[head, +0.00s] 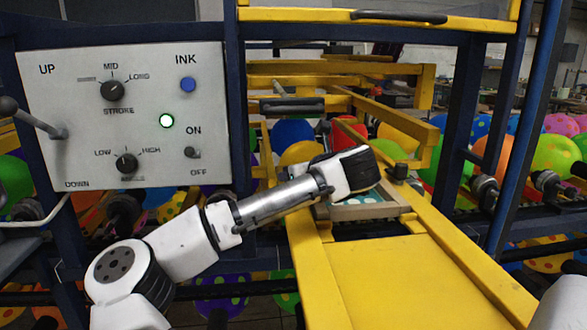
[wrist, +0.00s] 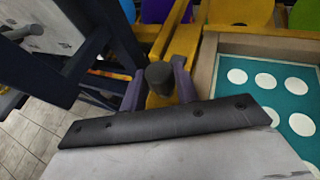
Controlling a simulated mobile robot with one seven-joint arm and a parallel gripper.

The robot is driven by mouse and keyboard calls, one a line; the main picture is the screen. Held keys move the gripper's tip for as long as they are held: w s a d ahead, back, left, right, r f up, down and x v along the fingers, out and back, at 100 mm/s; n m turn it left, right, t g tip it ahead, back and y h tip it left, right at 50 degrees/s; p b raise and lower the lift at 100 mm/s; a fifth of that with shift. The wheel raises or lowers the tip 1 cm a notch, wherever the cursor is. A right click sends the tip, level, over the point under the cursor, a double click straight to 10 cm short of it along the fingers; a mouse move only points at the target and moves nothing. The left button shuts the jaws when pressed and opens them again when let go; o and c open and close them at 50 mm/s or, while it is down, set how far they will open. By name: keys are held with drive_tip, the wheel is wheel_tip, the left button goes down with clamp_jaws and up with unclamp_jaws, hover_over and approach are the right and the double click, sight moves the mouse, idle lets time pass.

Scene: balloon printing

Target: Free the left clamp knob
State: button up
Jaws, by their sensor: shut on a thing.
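The left clamp knob (wrist: 160,75) is a dark round knob on the yellow rail, left of the printing screen in the wrist view. My gripper (wrist: 158,88) has one finger on each side of it and is shut on it. In the head view my wrist hides this knob and the fingers. The right clamp knob (head: 400,171) stands on the yellow rail at the other side of the screen. The screen (wrist: 230,72) is a teal panel with white dots in a wooden frame; it also shows in the head view (head: 370,210), partly behind my wrist.
A control panel (head: 140,140) with dials, a lit green lamp and a lever (head: 35,118) stands at the left. A yellow table (head: 410,280) lies in front of the screen. Blue posts (head: 463,120) and yellow bars (head: 340,68) surround the space. Balloons hang behind.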

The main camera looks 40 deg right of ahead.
drive_tip(key=shift+d+n+y+p, duration=0.2)
drive_tip(key=shift+n+y+p, duration=0.45)
drive_tip(key=shift+n+y, duration=0.3)
drive_tip(key=shift+y, duration=0.25)
drive_tip(key=o, duration=1)
drive_tip(key=v, duration=1.2)
drive_tip(key=shift+s+r, duration=0.15)
drive_tip(key=shift+r, duration=0.2)
drive_tip(key=shift+s+p, duration=0.7)
